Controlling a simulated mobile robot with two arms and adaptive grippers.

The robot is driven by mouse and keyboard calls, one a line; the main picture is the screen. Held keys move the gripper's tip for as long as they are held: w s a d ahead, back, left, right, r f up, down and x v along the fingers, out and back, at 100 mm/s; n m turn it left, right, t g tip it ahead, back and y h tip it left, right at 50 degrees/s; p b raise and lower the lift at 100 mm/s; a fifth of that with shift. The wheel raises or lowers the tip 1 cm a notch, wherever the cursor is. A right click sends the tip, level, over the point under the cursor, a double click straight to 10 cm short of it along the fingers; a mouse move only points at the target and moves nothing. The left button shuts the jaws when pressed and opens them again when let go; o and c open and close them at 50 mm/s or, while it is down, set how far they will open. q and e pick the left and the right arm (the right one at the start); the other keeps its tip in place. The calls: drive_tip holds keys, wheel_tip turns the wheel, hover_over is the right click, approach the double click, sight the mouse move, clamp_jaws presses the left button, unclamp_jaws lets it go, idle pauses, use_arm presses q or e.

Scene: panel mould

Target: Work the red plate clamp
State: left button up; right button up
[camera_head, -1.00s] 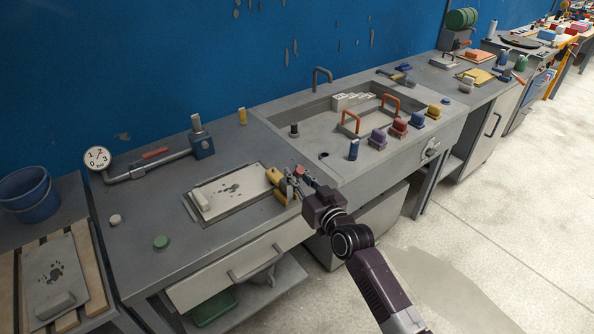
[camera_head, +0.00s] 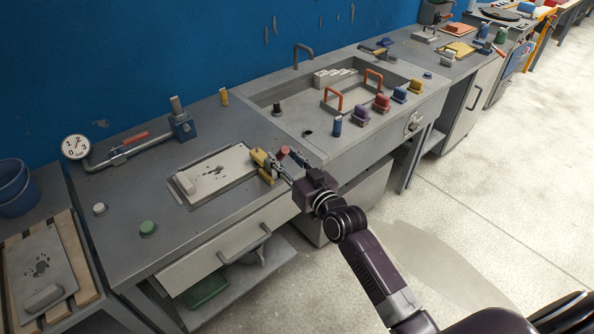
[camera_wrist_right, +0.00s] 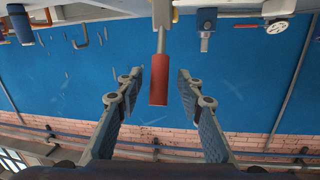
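The red-handled plate clamp stands at the right end of a pale plate (camera_head: 228,178) on the grey bench. Its red handle (camera_head: 284,150) shows in the head view just beyond my right gripper (camera_head: 286,163). Yellow parts (camera_head: 259,157) sit beside it at the plate's end. In the right wrist view the red handle (camera_wrist_right: 158,85) hangs on a metal rod between the two spread blue-grey fingers of my right gripper (camera_wrist_right: 160,76), with a gap on both sides. The right gripper is open. The clamp's base is partly hidden by the gripper. My left gripper is not in view.
A pressure gauge (camera_head: 76,147) with a pipe and a red lever (camera_head: 136,138) stands at the back left. A green knob (camera_head: 148,228) sits near the front edge. Right of the clamp are a blue peg (camera_head: 337,125) and a sink recess with coloured knobs.

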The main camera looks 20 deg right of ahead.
drive_tip(key=v, duration=0.9)
drive_tip(key=shift+s, duration=0.3)
drive_tip(key=shift+r, duration=0.1)
